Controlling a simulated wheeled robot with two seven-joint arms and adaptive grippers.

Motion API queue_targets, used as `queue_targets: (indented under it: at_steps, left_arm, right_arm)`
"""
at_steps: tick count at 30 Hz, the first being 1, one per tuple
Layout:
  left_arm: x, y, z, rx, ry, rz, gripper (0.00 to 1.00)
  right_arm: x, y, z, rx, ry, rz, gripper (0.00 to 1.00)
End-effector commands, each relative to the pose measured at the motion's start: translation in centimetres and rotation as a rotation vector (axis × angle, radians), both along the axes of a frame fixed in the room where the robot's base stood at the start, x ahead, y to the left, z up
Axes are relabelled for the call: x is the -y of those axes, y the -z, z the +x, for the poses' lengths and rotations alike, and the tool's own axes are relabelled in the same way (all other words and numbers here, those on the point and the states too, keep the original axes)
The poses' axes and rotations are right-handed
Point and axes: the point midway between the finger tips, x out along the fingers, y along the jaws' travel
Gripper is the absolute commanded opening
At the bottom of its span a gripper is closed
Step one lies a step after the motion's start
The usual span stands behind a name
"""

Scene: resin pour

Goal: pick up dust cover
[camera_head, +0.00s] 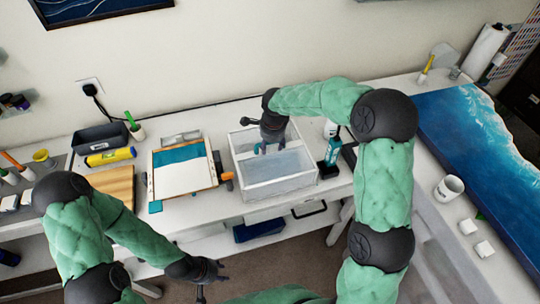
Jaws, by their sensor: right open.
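The dust cover (290,183) is a clear, box-shaped cover with pale edges. It stands on the white table, right of the middle. My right gripper (270,149) reaches over it from above, pointing down with its fingers apart. The fingertips are at the cover's top, near its back half; I cannot tell whether they touch it. My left gripper (212,284) is low in front of the table, away from the cover, with its fingers apart and nothing between them.
Left of the cover lies a framed board (183,172) with a white sheet. A teal bottle (332,152) stands close on the cover's right. A dark tray (101,138), a yellow tube (110,157) and a wooden board (115,184) are further left. A blue resin panel (480,150) and a white mug (448,188) are right.

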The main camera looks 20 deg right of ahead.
Motion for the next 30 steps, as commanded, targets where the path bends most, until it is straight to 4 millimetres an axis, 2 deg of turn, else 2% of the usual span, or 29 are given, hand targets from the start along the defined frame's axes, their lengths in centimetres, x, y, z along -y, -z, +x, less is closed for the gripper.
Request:
queue_targets:
  at_steps: [4,5,9,10,23,26,30]
  left_arm:
    - [0.0,0.0,0.0,0.0,0.0,0.0,0.4]
    - [0.0,0.0,0.0,0.0,0.0,0.0,0.4]
    - [0.0,0.0,0.0,0.0,0.0,0.0,0.4]
    - [0.0,0.0,0.0,0.0,0.0,0.0,0.4]
    - [0.0,-0.1,0.0,0.0,0.0,0.0,0.4]
    - [0.0,-0.2,0.0,0.0,0.0,0.0,0.4]
    - [0.0,-0.6,0.0,0.0,0.0,0.0,0.4]
  right_arm:
    - [0.0,0.0,0.0,0.0,0.0,0.0,0.53]
    - [0.0,0.0,0.0,0.0,0.0,0.0,0.47]
    - [0.0,-0.1,0.0,0.0,0.001,0.0,0.07]
    - [0.0,-0.1,0.0,0.0,0.001,0.0,0.0]
    - [0.0,-0.6,0.1,0.003,0.002,0.0,0.0]
    - [0.1,-1.7,0.1,0.005,0.003,0.001,0.0]
    - [0.0,-4.5,0.2,0.008,0.001,0.0,0.0]
